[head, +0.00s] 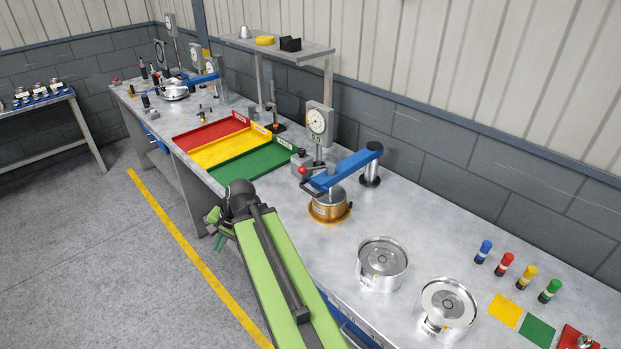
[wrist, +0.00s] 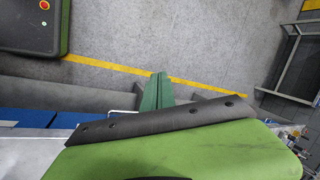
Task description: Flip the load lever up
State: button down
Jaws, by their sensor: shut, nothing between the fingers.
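A small lever with a red ball knob (head: 303,170) sits on a grey block (head: 299,158) at the press station in the head view. I cannot tell for sure whether this is the load lever. Beside it stand a dial gauge (head: 318,121) and a blue press arm (head: 345,168) over a gold-coloured clutch (head: 329,207). My gripper (head: 214,217) is left of the station, beyond the bench's front edge, apart from the lever and largely hidden by my wrist. In the wrist view my gripper (wrist: 158,78) shows its green fingers together and empty, above the floor. The lever is not in that view.
Red, yellow and green trays (head: 240,172) lie on the bench behind the station. Two round metal parts (head: 382,258) and several coloured pegs (head: 504,264) stand to the right. A yellow floor line (head: 183,240) runs along the bench, with open floor to the left.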

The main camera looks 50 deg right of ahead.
jog(key=s+d+r+m+t, duration=0.1)
jog(key=d+r+m+t, duration=0.1)
jog(key=d+m, duration=0.45)
jog(key=d+r+m+t, duration=0.2)
jog(key=d+m, duration=0.2)
jog(key=d, duration=0.6)
jog(key=m+t+h, duration=0.4)
jog(key=m+h, duration=0.1)
jog(key=m, duration=0.7)
send_near(314, 169)
jog(key=s+a, duration=0.2)
jog(key=a, duration=0.3)
jog(key=shift+d, duration=0.1)
jog(key=b+x, duration=0.5)
jog(key=x, duration=0.5)
jog(key=shift+r, duration=0.15)
